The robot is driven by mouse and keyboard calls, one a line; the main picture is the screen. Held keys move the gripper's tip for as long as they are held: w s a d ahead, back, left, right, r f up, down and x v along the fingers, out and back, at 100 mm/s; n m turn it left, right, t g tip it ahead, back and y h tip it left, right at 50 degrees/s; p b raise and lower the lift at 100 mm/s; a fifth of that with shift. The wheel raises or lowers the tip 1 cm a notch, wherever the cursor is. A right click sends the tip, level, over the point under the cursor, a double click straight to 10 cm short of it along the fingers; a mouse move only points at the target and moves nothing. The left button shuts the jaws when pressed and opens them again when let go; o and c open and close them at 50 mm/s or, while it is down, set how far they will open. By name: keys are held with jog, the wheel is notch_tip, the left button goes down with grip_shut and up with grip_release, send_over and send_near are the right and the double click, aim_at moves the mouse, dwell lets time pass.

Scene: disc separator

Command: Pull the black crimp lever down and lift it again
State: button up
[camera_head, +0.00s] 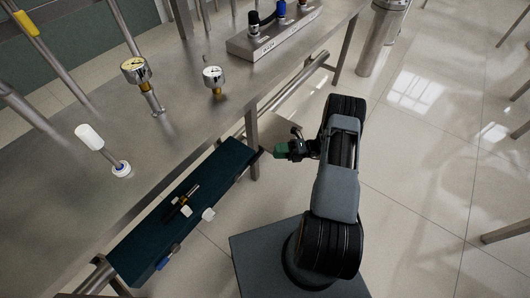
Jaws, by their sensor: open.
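A black lever-like handle (264,20) rises from a steel block (262,49) on the bench at the top of the view. It is the likeliest crimp lever, but the block's labels are too small to read. My gripper (270,152) is at the tray's far right end, well below and apart from the block. It is open, with nothing seen between its fingers. A green part shows on it, and its fingertips are small and dark.
The dark green tray (229,164) runs along the front of the steel bench (60,215) and holds small white and blue parts. Two gauges (135,70) (213,77) and a white-capped post (89,137) stand on the bench.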

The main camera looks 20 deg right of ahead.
jog(key=shift+w+a+r, duration=0.1)
jog(key=shift+w+a, duration=0.05)
jog(key=shift+a, duration=0.8)
jog(key=shift+w+a+r, duration=0.1)
jog(key=shift+w+a, duration=0.1)
jog(key=shift+a, duration=0.8)
jog(key=shift+w+a, duration=0.15)
jog(key=shift+a, duration=0.8)
grip_shut()
